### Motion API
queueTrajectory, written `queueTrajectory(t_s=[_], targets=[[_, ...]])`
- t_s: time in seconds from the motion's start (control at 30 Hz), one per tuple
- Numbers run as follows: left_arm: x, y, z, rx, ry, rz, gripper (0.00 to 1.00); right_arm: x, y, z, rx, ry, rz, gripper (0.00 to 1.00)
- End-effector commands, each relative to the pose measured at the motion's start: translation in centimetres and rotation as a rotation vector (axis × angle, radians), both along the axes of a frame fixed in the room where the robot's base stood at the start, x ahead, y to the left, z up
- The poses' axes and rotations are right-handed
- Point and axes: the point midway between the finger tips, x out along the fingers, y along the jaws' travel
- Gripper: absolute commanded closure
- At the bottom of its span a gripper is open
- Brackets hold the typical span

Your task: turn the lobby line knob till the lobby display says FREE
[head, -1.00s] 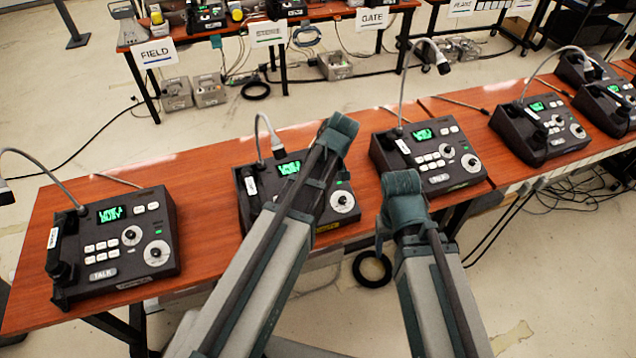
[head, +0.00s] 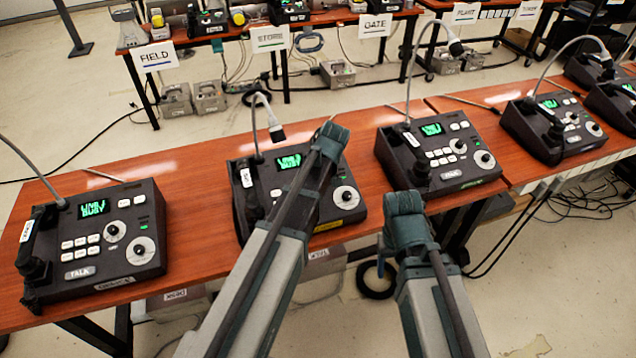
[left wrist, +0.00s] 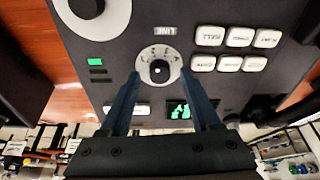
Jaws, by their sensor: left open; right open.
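The phone under my left arm is the black middle desk phone (head: 240,205). Its green display (head: 290,161) appears to read a line with BUSY below. No lobby label is legible. My left gripper's fingers are hidden in the head view behind the arm end. In the left wrist view, the open left gripper (left wrist: 161,80) has its fingertips on either side of the small black LINE knob (left wrist: 158,70) on a white dial; contact cannot be told. The phone's display (left wrist: 178,110) shows partly between the fingers. My right gripper (head: 405,222) is open, in front of the phones; its fingertips are not clear.
A similar phone (head: 150,235) stands at the left, its display reading BUSY. Gooseneck microphones (head: 275,132) rise above the phones. The wooden table (head: 190,170) has bare room between the left and middle phones.

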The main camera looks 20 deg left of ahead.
Motion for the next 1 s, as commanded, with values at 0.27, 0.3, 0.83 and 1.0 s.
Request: queueTrajectory(t_s=[0.27,0.3,0.83,1.0], targets=[[0.12,0.09,-0.27,-0.001,-0.001,0.0,0.37,0.0,0.0,-0.28,0.0,0.0,0.0,0.37],[0.12,0.09,-0.27,0.0,0.0,0.0,0.37,0.0,0.0,-0.28,0.0,0.0,0.0,0.37],[0.09,0.08,-0.29,0.0,0.0,-0.001,1.0,0.0,0.0,-0.29,0.0,0.0,0.0,0.37],[0.06,0.08,-0.29,0.004,0.004,-0.025,1.0,0.0,0.0,-0.29,0.0,0.0,0.0,0.37]])
